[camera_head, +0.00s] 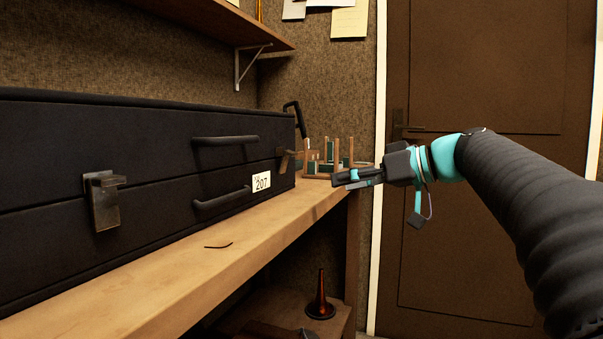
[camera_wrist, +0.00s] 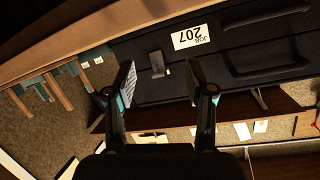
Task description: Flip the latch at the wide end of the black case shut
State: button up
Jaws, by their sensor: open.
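The long black case (camera_head: 150,165) lies on a wooden bench with its lid down. One metal latch (camera_head: 103,205) is on the front at the left, with a lever jutting out near its top. A second latch (camera_head: 283,160) is near the right end, past the white 207 label (camera_head: 262,182); its lever seems to stick out. My gripper (camera_head: 342,181) is open and empty, right of the case's right end. In the wrist view, this second latch (camera_wrist: 158,65) shows between the spread fingers of my gripper (camera_wrist: 162,76), apart from them. I cannot tell which end is wider.
Two black handles (camera_head: 225,140) stick out from the case front. A wooden rack with green parts (camera_head: 330,160) stands on the bench beyond the case. The bench front strip (camera_head: 190,262) holds a thin dark piece (camera_head: 218,246). A brown door (camera_head: 480,230) is behind my arm.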

aim_at(295, 153)
jog(key=w+d+r+n+y+b, duration=0.2)
jog(key=w+r+n+y, duration=0.2)
jog(key=n, duration=0.1)
jog(key=shift+g, duration=0.3)
jog(key=x, duration=1.3)
jog(key=shift+w+a+p, duration=0.1)
jog(key=shift+p, duration=0.3)
jog(key=shift+r, duration=0.1)
grip_shut()
